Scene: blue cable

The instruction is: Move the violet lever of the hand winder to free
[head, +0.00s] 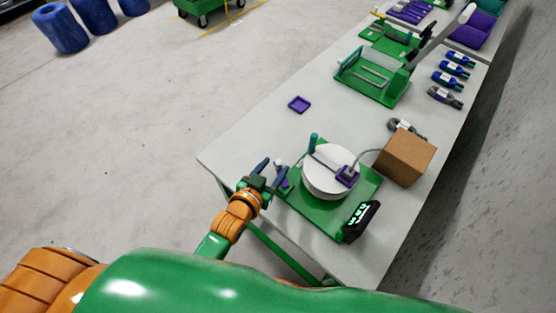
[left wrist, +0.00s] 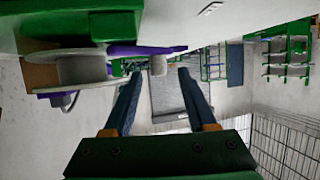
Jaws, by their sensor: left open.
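The hand winder has a green base (head: 323,212), a white drum (head: 325,182), a teal crank handle (head: 313,141) and a black counter with green digits (head: 361,220). Its violet lever (head: 285,183) sits at the base's left edge and ends in a pale knob (head: 279,163). My left gripper (head: 271,170) is open at this lever. My right gripper is not in view.
A cardboard box (head: 406,157) stands right of the winder, with a grey cable running towards it. A violet tray (head: 299,104) lies on the pale table (head: 258,126). The table's left part is mostly clear.

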